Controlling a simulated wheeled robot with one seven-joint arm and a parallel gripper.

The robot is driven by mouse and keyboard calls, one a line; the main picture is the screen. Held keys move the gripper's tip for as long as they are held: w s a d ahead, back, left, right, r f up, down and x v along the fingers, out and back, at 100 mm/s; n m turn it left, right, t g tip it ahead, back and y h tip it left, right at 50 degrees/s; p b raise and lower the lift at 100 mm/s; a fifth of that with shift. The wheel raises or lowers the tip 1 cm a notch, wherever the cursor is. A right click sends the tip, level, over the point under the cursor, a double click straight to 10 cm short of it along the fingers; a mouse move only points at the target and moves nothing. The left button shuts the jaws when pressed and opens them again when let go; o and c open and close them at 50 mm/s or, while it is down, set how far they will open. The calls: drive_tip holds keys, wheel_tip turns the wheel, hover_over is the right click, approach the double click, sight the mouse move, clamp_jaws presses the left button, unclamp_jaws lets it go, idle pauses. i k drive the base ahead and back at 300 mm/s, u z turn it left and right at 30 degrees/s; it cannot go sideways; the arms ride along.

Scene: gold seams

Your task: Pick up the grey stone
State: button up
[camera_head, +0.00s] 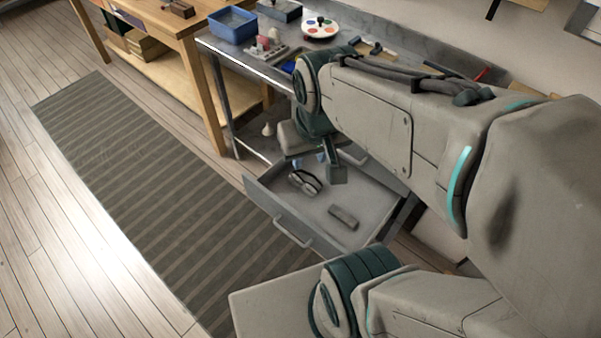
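The grey stone (343,217) is a small, dark grey oblong block. It lies flat on the floor of an open grey drawer (278,216), towards the right side. My gripper (329,166) points down above the back part of the drawer, farther back than the stone and apart from it. Its fingers look parted, with nothing seen between them. My arm hides part of the gripper and the drawer's back right corner.
A dark and light rounded object (305,182) lies in the drawer left of the stone. The metal workbench (228,52) above holds a blue bin (232,25), a paint palette (320,29) and tools. A striped rug (140,170) covers open floor at left.

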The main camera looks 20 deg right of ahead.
sight(351, 223)
drive_tip(key=u, duration=2.8)
drive_tip(key=k, duration=0.9)
drive_tip(key=z, duration=1.85)
